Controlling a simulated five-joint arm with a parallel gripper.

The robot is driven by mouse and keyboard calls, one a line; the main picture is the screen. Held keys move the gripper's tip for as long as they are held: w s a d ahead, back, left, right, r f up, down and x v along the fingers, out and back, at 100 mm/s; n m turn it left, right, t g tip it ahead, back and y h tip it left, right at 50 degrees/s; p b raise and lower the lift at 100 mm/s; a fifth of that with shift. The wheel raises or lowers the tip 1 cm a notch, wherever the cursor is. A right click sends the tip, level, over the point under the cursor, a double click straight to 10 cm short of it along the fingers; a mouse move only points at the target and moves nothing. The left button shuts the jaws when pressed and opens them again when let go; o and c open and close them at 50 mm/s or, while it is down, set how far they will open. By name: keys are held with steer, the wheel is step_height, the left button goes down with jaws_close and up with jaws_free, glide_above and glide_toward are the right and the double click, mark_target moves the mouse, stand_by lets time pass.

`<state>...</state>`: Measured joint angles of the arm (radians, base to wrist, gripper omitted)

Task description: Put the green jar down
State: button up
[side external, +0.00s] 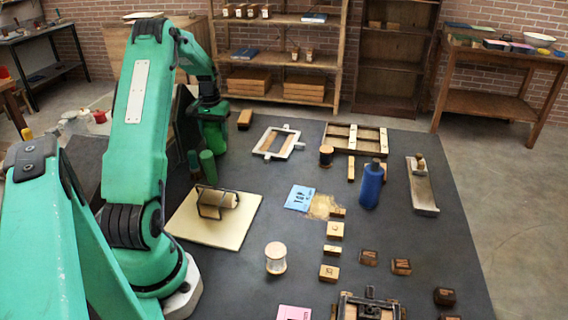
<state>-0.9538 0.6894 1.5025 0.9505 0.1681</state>
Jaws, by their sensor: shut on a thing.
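My gripper (209,104) is at the back left of the dark table, pointing down below my dark wrist. It is shut on the green jar (214,133), which shows as an upright green shape beneath it. The fingers are hard to make out against the jar. I cannot tell whether the jar's base touches the table. A green cylinder (208,167) and a darker green one (193,163) stand close together just in front of it.
A cream board (230,232) with a wire-framed roller lies in front. Bare table (255,180) lies between the cylinders and blue card.

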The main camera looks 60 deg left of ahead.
steer(key=shift+f, duration=0.45)
steer(key=shift+f, duration=0.1)
steer(key=o, duration=1.7)
steer(key=shift+f, duration=0.15)
steer(key=shift+o, duration=0.2)
step_height(320, 180, up, 12)
steer(key=shift+r, duration=0.2)
